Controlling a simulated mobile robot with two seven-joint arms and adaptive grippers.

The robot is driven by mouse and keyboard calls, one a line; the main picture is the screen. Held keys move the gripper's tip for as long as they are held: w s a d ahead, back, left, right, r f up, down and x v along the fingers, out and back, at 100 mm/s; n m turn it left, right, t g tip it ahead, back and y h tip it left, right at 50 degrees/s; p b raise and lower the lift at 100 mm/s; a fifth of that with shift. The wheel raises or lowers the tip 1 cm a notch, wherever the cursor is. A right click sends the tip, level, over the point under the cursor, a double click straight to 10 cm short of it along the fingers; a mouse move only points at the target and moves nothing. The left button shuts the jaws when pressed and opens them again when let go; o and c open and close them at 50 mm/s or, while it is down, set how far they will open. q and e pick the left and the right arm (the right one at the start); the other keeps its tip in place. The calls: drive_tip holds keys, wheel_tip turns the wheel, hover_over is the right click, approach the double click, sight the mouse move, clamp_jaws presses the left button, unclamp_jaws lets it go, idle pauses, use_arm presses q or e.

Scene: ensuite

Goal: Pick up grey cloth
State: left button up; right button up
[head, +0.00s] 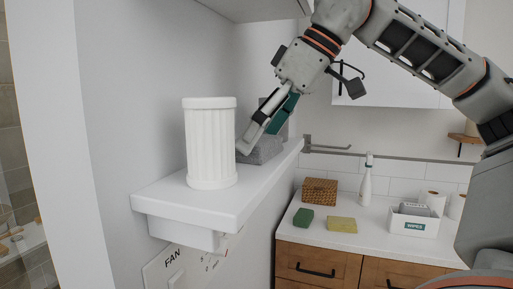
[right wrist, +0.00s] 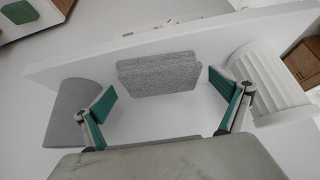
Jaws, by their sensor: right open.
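The grey cloth (head: 262,149) lies folded on a white wall shelf (head: 205,203), behind and right of a white fluted canister (head: 210,145) in the head view. In the right wrist view the cloth (right wrist: 157,75) sits near the middle, ahead of and between the fingertips. My right gripper (head: 262,128) reaches down to the shelf from the upper right, its fingers beside the cloth in the head view. It is open and empty, the fingers (right wrist: 163,90) spread wider than the cloth. My left gripper is not in view.
In the right wrist view a grey rounded object (right wrist: 75,112) stands left of the fingers and the fluted canister (right wrist: 268,85) close to the right finger. A counter (head: 375,240) below holds a wicker box (head: 319,191), green and yellow sponges, a white bottle (head: 366,182) and a wipes box (head: 414,222).

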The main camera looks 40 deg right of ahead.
sight(261, 139)
drive_tip(key=shift+c, duration=0.3)
drive_tip(key=c, duration=1.1)
drive_tip(key=shift+c, duration=0.2)
drive_tip(key=shift+r, duration=0.1)
drive_tip(key=shift+r, duration=0.55)
wheel_tip(261, 139, up, 2)
drive_tip(key=shift+r, duration=0.15)
drive_tip(key=s+d, duration=0.4)
drive_tip(key=s, duration=0.4)
drive_tip(key=s+d+b, duration=0.1)
drive_tip(key=s+d, duration=0.3)
drive_tip(key=s, duration=0.4)
drive_tip(key=shift+d, duration=0.1)
